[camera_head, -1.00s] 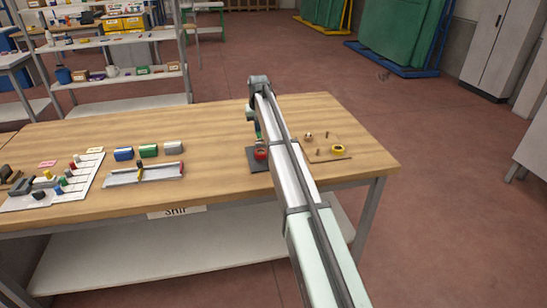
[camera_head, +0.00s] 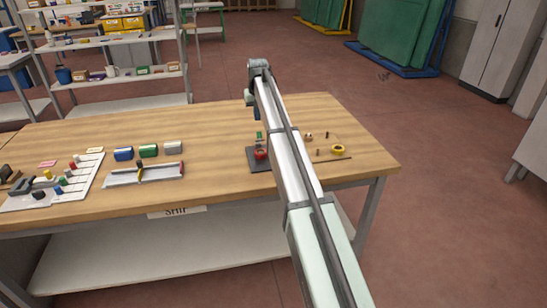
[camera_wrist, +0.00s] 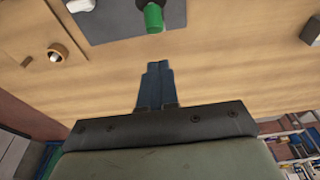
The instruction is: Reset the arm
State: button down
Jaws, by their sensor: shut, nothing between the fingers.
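My gripper (camera_wrist: 160,72) is shut and empty, its blue-grey fingers together in the wrist view above the bare wood of the table. A dark grey mat (camera_head: 262,166) lies on the bench beside the arm. A red round thing (camera_head: 261,154) and a green piece (camera_head: 259,134) show there. In the wrist view the mat (camera_wrist: 110,30) and a green cylinder (camera_wrist: 153,17) lie beyond the fingertips, apart from them.
A yellow tape roll (camera_head: 338,150) and several small parts lie right of my arm. The bench's back middle is clear.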

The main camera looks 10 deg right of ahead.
jog(key=shift+r, duration=0.5)
